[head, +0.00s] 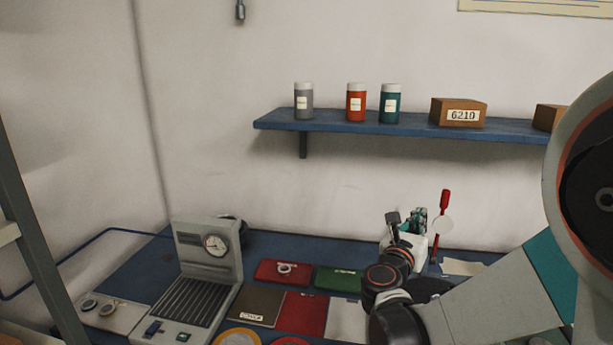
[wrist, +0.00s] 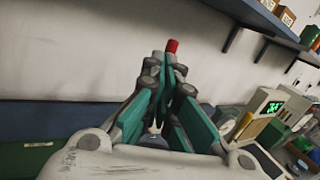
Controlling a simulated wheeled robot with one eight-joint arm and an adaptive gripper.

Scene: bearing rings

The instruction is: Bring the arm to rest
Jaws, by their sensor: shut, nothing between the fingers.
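My gripper (head: 417,215) is above the back of the blue bench (head: 262,244), right of centre in the head view, with my arm reaching in from the right. In the wrist view its teal fingers (wrist: 164,62) come together at the tips with nothing between them. A red-topped upright piece (wrist: 172,46) shows just beyond the fingertips there. In the head view a red-handled upright piece (head: 445,201) stands just right of the gripper. My wrist and forearm hide part of the bench.
A grey press-like device with a dial (head: 215,244) stands on the left of the bench. A red tray (head: 300,273) and a green tray (head: 339,280) lie mid-bench. A blue shelf (head: 350,126) with several jars and boxes hangs above. A screened device (wrist: 268,106) shows in the wrist view.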

